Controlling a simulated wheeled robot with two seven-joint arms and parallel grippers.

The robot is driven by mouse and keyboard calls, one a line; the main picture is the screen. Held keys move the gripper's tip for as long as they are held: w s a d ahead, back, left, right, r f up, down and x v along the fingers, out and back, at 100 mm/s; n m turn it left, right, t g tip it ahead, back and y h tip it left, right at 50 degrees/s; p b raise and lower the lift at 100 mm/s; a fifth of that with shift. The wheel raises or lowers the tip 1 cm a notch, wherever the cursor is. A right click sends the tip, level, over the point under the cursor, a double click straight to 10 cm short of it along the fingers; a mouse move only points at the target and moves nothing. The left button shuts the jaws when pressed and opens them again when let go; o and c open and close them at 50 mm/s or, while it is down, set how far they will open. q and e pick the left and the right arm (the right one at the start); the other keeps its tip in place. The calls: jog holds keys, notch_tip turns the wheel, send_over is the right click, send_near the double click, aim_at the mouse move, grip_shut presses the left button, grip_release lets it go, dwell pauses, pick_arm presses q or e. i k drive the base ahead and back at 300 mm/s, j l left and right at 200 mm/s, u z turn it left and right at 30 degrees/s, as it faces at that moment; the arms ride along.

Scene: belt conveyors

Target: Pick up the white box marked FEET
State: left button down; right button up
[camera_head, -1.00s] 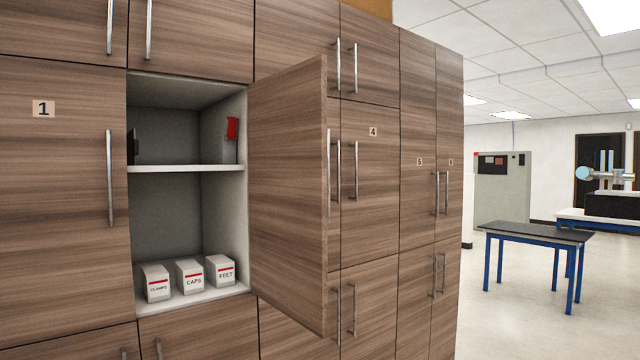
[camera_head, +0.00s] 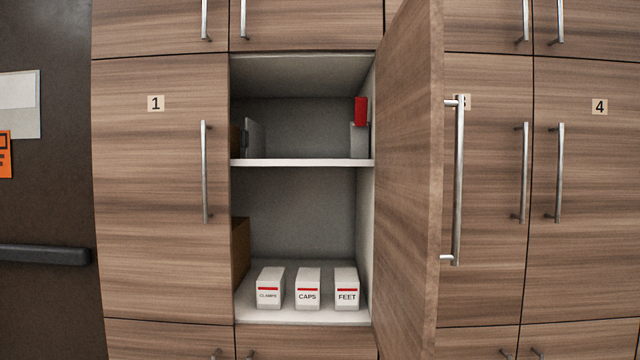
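The white box marked FEET (camera_head: 346,285) stands upright on the bottom shelf (camera_head: 290,317) of the open cupboard, at the right end of a row of three. A white box marked CAPS (camera_head: 308,285) stands in the middle of the row. A white box marked CLAMPS (camera_head: 270,285) stands at its left. Each has a red stripe above its label. Neither of my grippers shows in the view.
The open cupboard door (camera_head: 408,190) juts out on the right. An upper shelf (camera_head: 300,162) holds a red and grey item (camera_head: 360,125) and a dark item at left. A brown box (camera_head: 240,248) stands at the lower left inside. A dark door (camera_head: 50,200) is at far left.

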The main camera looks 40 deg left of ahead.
aim_at(347, 283)
jog(key=i+l+u, duration=0.1)
jog(key=i+u, duration=0.35)
jog(key=i+l+u, duration=0.15)
jog(key=u, duration=0.25)
jog(key=i+l+u, duration=0.3)
jog(key=u, duration=0.15)
jog(key=i+l+u, duration=0.2)
jog(key=l+u, duration=0.25)
jog(key=j+z, duration=0.25)
jog(key=j, duration=0.25)
jog(key=k+j+z, duration=0.25)
jog(key=j, duration=0.25)
jog(key=i+j, duration=0.05)
jog(key=i, duration=0.05)
